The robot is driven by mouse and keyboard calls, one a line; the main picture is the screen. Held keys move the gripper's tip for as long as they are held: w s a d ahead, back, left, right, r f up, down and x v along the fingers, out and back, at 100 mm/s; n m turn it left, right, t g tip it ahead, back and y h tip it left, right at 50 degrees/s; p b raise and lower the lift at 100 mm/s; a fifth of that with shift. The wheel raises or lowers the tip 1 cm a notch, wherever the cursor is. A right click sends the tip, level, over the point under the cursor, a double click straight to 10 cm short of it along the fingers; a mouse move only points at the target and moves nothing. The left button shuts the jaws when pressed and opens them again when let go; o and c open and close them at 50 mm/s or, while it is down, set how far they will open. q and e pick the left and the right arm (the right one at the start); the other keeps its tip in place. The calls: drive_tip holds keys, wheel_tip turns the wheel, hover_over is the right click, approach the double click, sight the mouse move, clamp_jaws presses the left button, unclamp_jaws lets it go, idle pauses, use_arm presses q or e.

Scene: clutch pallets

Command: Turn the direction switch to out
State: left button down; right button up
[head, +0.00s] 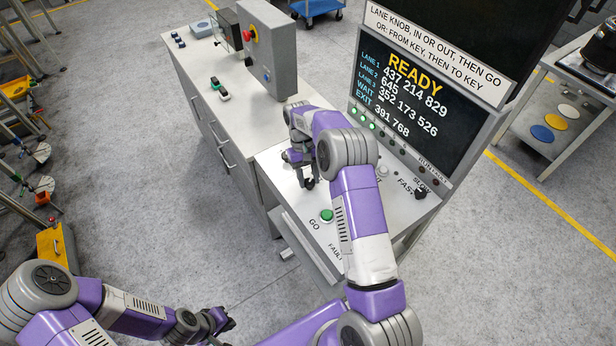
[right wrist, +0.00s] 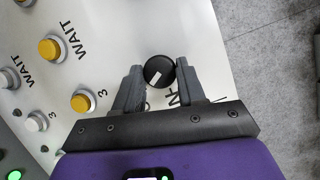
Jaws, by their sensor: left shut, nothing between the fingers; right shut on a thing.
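The direction switch is a round black knob with a white pointer mark, seen in the right wrist view (right wrist: 161,66) on the pale panel. Its mark slants toward the lower left of that view. Part of a label ending in "N" shows just below it; the rest is hidden. My right gripper (right wrist: 158,73) is shut on the knob, one finger on each side. In the head view my right gripper (head: 306,180) is low over the console's left part, and my arm hides much of the panel. My left gripper (head: 224,319) is shut and empty, away from the console.
A green GO button (head: 326,215) is close to my right gripper. The screen (head: 420,100) reads READY with lane numbers. A grey bench (head: 225,120) adjoins the console. Open floor (head: 130,200) lies to the left.

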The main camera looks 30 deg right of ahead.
drive_tip(key=shift+m, duration=0.3)
drive_tip(key=o, duration=1)
drive_tip(key=shift+o, duration=0.2)
drive_tip(key=shift+r, duration=0.1)
drive_tip(key=v, duration=0.7)
drive_tip(key=shift+r, duration=0.25)
